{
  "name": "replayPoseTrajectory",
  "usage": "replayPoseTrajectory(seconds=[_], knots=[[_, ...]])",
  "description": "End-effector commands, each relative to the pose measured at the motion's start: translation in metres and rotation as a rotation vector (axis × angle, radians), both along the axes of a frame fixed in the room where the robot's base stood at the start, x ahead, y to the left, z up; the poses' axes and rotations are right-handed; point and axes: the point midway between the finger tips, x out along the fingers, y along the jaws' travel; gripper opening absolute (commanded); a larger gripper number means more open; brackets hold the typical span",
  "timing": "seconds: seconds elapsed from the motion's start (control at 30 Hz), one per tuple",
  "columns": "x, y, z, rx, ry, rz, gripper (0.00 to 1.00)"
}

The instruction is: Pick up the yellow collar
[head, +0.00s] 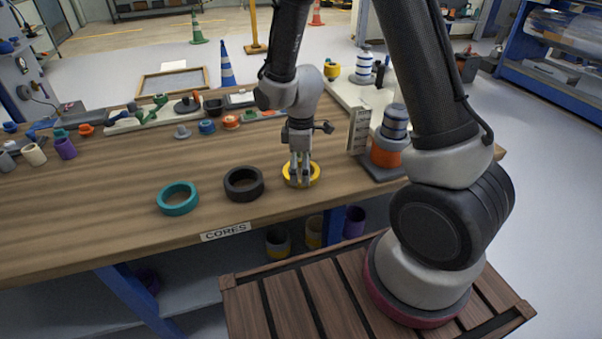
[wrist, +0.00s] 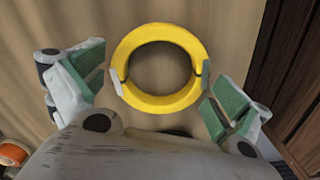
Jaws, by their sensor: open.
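The yellow collar (head: 312,180) is a flat ring lying on the wooden bench near its front edge, right of the black ring. My gripper (head: 300,175) points down at the collar in the head view. In the wrist view my gripper (wrist: 155,98) is open and empty, its green-padded fingers apart on the left and right of the collar. Whether the fingertips reach the collar's height, I cannot tell.
A black ring (head: 243,184) and a teal ring (head: 178,198) lie to the left along the bench (head: 110,215). A grey and orange stand (head: 387,155) is close on the right. Several small parts line the bench's back. The bench between is clear.

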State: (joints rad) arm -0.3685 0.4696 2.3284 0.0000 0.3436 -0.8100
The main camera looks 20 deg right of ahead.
Motion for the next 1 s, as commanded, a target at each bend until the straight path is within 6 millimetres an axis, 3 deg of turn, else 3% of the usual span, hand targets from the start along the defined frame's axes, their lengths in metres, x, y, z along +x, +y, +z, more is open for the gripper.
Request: replayPoseTrajectory(seconds=[0.2,0.4,0.43,0.77,1.0], knots=[[0.000,0.000,0.000,0.000,0.000,0.000,0.98],[0.000,0.000,0.000,0.000,0.000,0.000,0.62],[0.000,0.000,0.000,0.000,0.000,0.000,0.60],[0.001,0.000,0.005,0.001,-0.001,0.000,0.60],[0.001,0.001,0.050,0.003,-0.007,0.000,0.60]])
